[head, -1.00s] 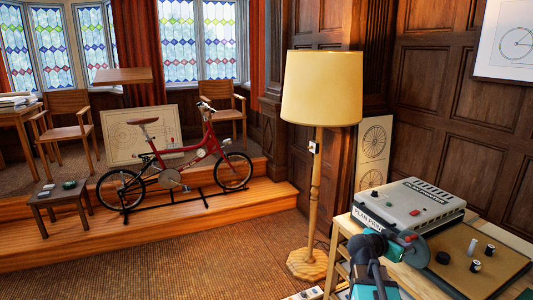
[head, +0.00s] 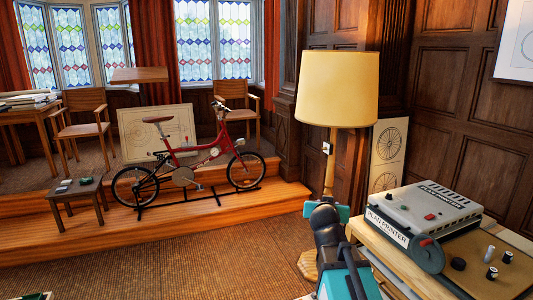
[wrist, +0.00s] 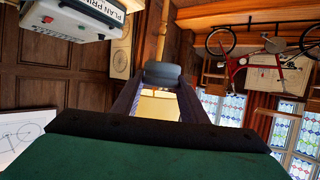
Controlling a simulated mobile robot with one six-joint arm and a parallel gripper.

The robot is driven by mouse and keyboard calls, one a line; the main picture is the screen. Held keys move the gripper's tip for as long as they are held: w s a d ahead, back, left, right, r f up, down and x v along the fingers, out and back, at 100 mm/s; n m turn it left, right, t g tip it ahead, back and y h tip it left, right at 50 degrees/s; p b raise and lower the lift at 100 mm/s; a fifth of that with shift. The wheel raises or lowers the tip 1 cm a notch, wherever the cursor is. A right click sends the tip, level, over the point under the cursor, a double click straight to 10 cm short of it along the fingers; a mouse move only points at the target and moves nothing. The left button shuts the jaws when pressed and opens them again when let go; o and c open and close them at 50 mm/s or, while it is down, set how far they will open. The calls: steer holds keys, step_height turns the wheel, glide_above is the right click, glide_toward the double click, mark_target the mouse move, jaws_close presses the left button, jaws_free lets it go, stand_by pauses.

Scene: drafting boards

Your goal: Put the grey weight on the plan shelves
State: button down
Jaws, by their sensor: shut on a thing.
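The grey weight (wrist: 162,73) is a small rounded grey block in the wrist view, held between the tips of my gripper (wrist: 161,86). The dark fingers are shut on it from both sides, and it is in the air. In the head view my dark and teal arm reaches forward in front of the lamp, left of the printer; the weight is hidden there. A light wood stand (head: 373,242) under the printer has an open, shelf-like left side, partly hidden by my arm. I cannot tell if it is the plan shelves.
The plan printer (head: 425,215) and a brown board (head: 470,270) with small cylinders are at the right. A floor lamp (head: 337,90) stands behind my arm. A red bicycle (head: 190,160) and a low stool (head: 75,190) are at the left.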

steer(key=shift+w+a+r+n+t+y, duration=0.2)
steer(key=shift+a+r+n+y, duration=0.15)
steer(key=shift+a+n+y, duration=0.5)
steer(key=shift+w+a+r+n+t+y, duration=0.1)
steer(key=shift+w+a+r+n+y, duration=0.15)
steer(key=shift+a+n+y, duration=0.6)
steer(key=shift+d, duration=0.1)
steer(key=shift+d, duration=0.1)
